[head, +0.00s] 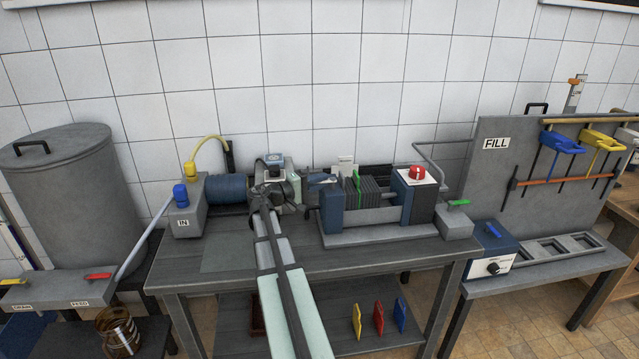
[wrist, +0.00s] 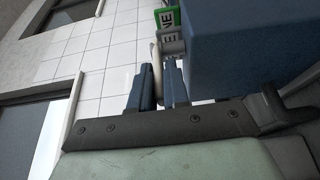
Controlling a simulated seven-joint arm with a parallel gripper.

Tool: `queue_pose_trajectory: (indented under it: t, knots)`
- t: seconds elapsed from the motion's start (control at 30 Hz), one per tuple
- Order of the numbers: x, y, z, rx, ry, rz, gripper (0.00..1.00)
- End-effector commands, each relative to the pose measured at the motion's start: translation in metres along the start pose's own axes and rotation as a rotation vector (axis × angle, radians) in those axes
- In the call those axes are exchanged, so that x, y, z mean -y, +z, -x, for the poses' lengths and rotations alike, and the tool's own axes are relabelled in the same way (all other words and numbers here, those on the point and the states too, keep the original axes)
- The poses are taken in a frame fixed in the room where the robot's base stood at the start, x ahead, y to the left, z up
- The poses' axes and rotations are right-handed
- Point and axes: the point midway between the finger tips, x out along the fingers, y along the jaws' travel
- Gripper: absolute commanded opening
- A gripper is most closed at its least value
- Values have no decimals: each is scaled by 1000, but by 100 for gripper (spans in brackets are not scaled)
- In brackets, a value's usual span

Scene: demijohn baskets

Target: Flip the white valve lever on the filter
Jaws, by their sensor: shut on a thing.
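The filter (head: 375,225) stands on the grey bench, with dark plates between blue end blocks and one green plate. Its blue end block (wrist: 250,40) fills the upper right of the wrist view. My gripper (head: 323,180) reaches the filter's left end, where the arm and wrist crowd the view. In the wrist view the blue fingers of my gripper (wrist: 158,80) are shut on the white valve lever (wrist: 156,62). The lever stands up between the fingers, and its lower part is hidden. I cannot make out the lever in the head view.
A red button (head: 417,172) tops the filter's right block. A blue pump motor (head: 227,188) stands left of my gripper. Coloured plates (head: 379,318) stand on the lower shelf. A grey FILL stand (head: 490,175) is on the right. The bench's front left is clear.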

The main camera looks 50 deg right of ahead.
Motion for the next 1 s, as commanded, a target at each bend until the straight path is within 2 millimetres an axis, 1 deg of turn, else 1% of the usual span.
queue_pose_trajectory:
  t: [0.33,0.37,0.57,0.87,1.0]
  knots:
    - [0,0,-1,16,1,0,0]
    - [0,0,-1,16,1,0,17]
    - [0,0,-1,15,1,0,36]
    - [0,0,2,14,0,0,36]
    - [0,0,14,14,0,0,36]
